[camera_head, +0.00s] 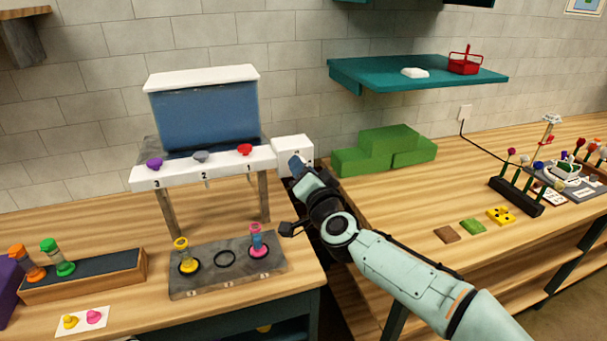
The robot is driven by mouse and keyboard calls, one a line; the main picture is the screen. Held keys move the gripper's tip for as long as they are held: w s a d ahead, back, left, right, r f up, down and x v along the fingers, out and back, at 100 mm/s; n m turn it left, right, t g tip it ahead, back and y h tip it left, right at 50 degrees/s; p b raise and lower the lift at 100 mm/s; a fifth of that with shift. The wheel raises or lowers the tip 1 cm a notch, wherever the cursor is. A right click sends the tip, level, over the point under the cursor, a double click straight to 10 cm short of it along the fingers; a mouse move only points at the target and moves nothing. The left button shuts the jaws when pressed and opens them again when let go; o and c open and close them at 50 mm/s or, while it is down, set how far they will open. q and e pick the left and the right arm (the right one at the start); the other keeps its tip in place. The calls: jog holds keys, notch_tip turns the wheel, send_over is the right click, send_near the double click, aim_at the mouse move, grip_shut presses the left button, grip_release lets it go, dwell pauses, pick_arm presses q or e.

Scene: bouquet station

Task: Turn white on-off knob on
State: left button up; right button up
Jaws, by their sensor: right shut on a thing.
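A white box (290,147) stands against the wall, just right of the water-tank stand. My right arm comes in from the lower right, and its gripper (298,163) is at the front face of this box. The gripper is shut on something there. The white on-off knob itself is hidden behind the gripper, so I cannot tell which way it is turned. My left gripper is not in view.
The stand (205,170) has purple, grey and red knobs marked 3, 2 and 1. Below, a grey tray (228,283) holds two vials. Green blocks (385,150) lie right of the box. A dark gap separates the two tables. A teal shelf (420,75) hangs above.

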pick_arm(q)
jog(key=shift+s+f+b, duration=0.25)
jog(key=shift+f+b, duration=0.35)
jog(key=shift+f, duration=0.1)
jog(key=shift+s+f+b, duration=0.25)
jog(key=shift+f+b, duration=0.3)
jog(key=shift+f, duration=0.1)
pick_arm(e)
jog(key=shift+f+m, duration=0.15)
jog(key=shift+m, duration=4.15)
jog(key=o, duration=1)
pick_arm(q)
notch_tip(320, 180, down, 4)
jog(key=b, duration=0.4)
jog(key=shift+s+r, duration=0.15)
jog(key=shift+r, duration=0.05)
pick_arm(e)
jog(key=v, duration=1.3)
jog(key=shift+s+d, duration=0.1)
jog(key=shift+s, duration=0.05)
